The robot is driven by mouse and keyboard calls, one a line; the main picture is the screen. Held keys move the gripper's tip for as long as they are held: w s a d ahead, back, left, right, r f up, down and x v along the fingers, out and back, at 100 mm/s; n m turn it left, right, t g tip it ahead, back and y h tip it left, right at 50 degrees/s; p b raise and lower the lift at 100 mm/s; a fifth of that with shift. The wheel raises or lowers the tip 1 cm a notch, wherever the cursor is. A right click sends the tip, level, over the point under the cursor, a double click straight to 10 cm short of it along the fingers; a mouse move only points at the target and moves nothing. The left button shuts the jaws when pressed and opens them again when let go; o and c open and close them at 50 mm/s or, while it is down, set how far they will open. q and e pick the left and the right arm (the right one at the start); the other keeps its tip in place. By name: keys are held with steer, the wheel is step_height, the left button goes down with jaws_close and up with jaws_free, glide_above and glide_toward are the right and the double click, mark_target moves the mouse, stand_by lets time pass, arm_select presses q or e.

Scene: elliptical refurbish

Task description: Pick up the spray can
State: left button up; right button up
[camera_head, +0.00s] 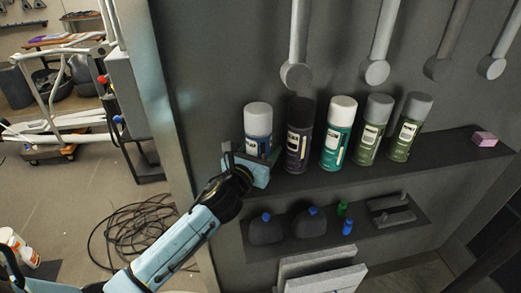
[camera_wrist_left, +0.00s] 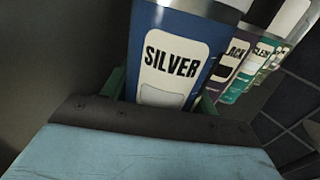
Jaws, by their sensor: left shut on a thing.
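A row of several spray cans stands on the upper shelf in the head view. The leftmost is a blue can with a white cap (camera_head: 258,121). In the left wrist view this blue can (camera_wrist_left: 172,62) carries a white label reading "SILVER". My left gripper (camera_head: 258,152) is shut around its body, low on the can. The can appears upright; whether its base touches the shelf is hidden behind the gripper. To its right stand a dark purple can (camera_head: 298,140), a green can (camera_head: 337,140) and olive cans (camera_head: 372,135). My right gripper is not in view.
The upper shelf (camera_head: 440,150) has free room right of the cans, with a pink block (camera_head: 484,139) near its end. The lower shelf holds dark bottles (camera_head: 266,229) and small items. Large metal tools (camera_head: 296,74) hang above. A cable coil (camera_head: 135,235) lies on the floor.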

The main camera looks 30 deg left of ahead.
arm_select(q)
step_height(320, 180, up, 18)
steer(key=p, duration=0.3)
steer(key=o, duration=0.6)
steer(key=c, duration=1)
steer(key=shift+c, duration=0.2)
